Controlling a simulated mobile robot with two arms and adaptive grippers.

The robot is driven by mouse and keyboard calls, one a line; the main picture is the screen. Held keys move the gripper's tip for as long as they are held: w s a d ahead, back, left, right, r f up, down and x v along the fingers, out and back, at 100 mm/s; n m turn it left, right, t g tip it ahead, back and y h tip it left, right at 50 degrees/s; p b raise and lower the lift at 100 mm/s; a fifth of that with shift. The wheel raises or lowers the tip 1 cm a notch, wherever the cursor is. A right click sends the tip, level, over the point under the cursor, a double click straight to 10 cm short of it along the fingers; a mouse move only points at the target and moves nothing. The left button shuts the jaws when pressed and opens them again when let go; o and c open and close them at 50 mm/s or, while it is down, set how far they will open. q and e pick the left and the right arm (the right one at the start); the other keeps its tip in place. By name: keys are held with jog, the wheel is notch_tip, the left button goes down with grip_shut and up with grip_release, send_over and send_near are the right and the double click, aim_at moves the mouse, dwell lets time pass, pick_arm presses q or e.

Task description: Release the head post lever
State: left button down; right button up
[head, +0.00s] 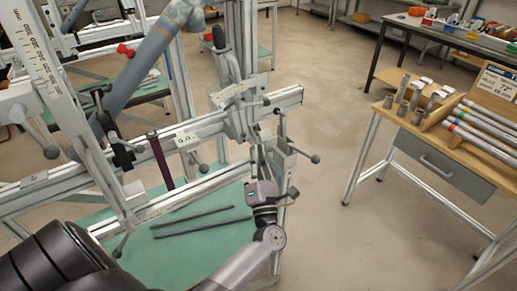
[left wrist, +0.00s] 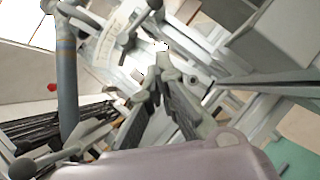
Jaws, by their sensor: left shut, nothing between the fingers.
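A grey frame jig fills the left and middle of the head view. Its metal clamp assembly (head: 236,118) sits at the near upright on the cross rail. A lever with a round dark knob (head: 315,159) sticks out to the right below it, and a small-knobbed lever (head: 280,113) stands just above. I cannot tell for sure which is the head post lever. My left gripper (head: 263,157) points up from below, close to these levers, partly lost against the frame. In the left wrist view its fingers (left wrist: 163,62) meet at the tips, empty, near metal frame parts.
A wooden workbench (head: 455,125) with tubes and a grey drawer (head: 445,165) stands at the right. Bare floor (head: 335,90) lies between. Two dark rods lie on the green shelf (head: 170,258) under the jig. A blue-grey tube (head: 140,75) slants across the frame.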

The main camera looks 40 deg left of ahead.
aim_at(254, 103)
pick_arm(q)
jog(key=w+a+r+p, duration=0.4)
jog(key=w+r, duration=0.2)
jog(key=w, duration=0.1)
jog(key=shift+w, duration=0.1)
jog(key=n+y+b, duration=0.1)
jog(key=b, duration=0.2)
jog(key=r+n+g+y+b, duration=0.1)
jog(key=n+b, duration=0.1)
jog(key=b, duration=0.1)
jog(key=w+r+n+y+b, duration=0.1)
jog(key=n+b, duration=0.1)
jog(key=b, duration=0.1)
jog(key=shift+w+d+g, duration=0.1)
jog(key=shift+d+g, duration=0.1)
jog(key=shift+g, duration=0.2)
